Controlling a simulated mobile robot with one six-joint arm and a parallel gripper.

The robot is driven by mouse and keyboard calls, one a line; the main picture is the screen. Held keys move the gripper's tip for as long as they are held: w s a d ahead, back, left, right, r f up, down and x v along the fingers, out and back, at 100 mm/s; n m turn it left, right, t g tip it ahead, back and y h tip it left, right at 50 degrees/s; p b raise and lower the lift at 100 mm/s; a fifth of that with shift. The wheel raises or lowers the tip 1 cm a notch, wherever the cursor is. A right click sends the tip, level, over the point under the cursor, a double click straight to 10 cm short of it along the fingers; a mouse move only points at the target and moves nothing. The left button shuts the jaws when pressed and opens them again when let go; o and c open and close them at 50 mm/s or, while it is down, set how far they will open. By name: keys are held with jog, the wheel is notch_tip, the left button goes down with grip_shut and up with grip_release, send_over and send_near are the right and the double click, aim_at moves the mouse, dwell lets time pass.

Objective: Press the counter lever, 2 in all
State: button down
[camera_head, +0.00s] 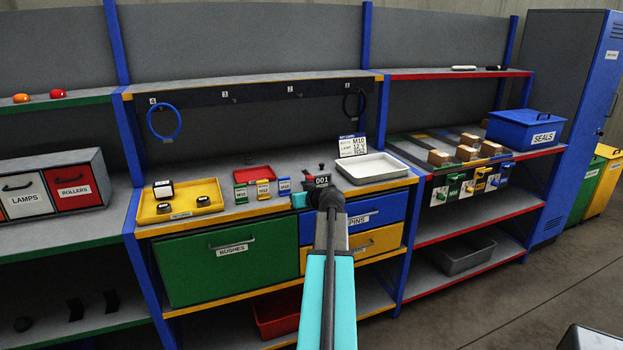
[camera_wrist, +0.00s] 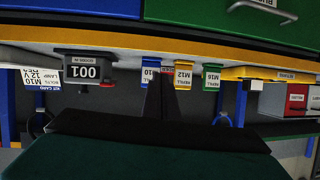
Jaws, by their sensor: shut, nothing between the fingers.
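The counter (camera_head: 321,181) is a small dark box on the middle bench top, left of a white tray, and it reads 001. In the wrist view, which is upside down, the counter (camera_wrist: 88,70) also reads 001. A small dark knob, perhaps the lever's, shows just above the counter in the head view; I cannot make out the lever clearly. In the head view my arm hides most of my gripper.
The white tray (camera_head: 372,169) and a kit card (camera_head: 352,146) are on the right. Drawers (camera_head: 232,262) are below the bench.

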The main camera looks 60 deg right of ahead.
jog(key=s+d+r+h, duration=0.3)
jog(key=s+d+r, duration=0.4)
jog(key=r, duration=0.2)
jog(key=shift+s+r+m, duration=0.15)
jog(key=shift+r+m, duration=0.15)
jog(key=shift+r, duration=0.05)
jog(key=p, duration=0.3)
send_over(312, 176)
jog(key=s+a, duration=0.2)
jog(key=shift+f, duration=1.25)
jog(key=shift+s+a+f+p, duration=0.1)
jog(key=shift+f+p, duration=0.1)
jog(key=shift+f, duration=0.45)
jog(key=shift+w+a+f+p, duration=0.1)
jog(key=shift+f+p, duration=0.15)
jog(key=shift+f, duration=0.45)
jog(key=shift+s+a+f+p, duration=0.1)
jog(key=shift+f+p, duration=0.1)
jog(key=shift+f, duration=0.45)
jog(key=shift+w+a+f+t+b, duration=0.2)
jog(key=shift+f+t+b, duration=0.1)
jog(key=shift+b, duration=0.7)
